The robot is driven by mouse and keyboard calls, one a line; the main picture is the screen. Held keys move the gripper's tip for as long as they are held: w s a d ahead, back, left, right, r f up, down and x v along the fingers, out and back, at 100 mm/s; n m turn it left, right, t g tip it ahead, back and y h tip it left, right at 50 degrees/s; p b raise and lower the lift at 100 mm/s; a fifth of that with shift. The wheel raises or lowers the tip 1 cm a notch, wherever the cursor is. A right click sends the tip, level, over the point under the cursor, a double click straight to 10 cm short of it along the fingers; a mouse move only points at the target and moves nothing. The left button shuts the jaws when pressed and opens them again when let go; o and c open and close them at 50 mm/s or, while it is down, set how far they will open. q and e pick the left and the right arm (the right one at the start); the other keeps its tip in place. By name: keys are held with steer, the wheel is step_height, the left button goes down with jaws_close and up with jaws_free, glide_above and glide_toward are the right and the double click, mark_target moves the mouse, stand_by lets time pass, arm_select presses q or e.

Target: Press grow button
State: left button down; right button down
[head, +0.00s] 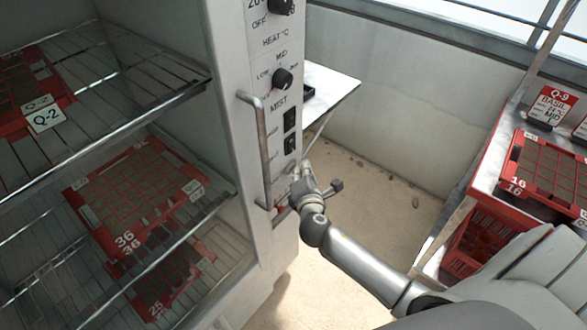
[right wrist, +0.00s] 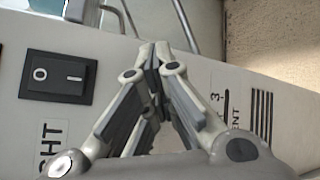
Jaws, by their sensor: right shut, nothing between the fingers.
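My right gripper (head: 297,178) is at the lower part of the white control panel (head: 262,62) on the seeder cabinet's front edge. It is shut and empty, with its fingertips close to the panel face in the right wrist view (right wrist: 153,58). I cannot tell whether they touch it. A grow button is not clearly seen; the gripper covers that part of the panel. A small red part (head: 281,210) shows just below the gripper. A black rocker switch (right wrist: 58,77) sits beside the fingers, above a label ending in "GHT". My left gripper is not in view.
A vertical metal handle (head: 263,150) stands just left of the gripper. Wire shelves at left hold red trays (head: 78,198).

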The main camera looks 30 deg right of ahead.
steer(key=shift+s, duration=0.15)
steer(key=shift+s+d, duration=0.35)
steer(key=shift+s, duration=0.35)
steer(key=shift+s, duration=0.1)
steer(key=s, duration=0.1)
steer(key=s+d, duration=0.1)
steer(key=s, duration=0.1)
steer(key=s+d+p, duration=0.1)
steer(key=shift+s, duration=0.2)
stand_by(0.5)
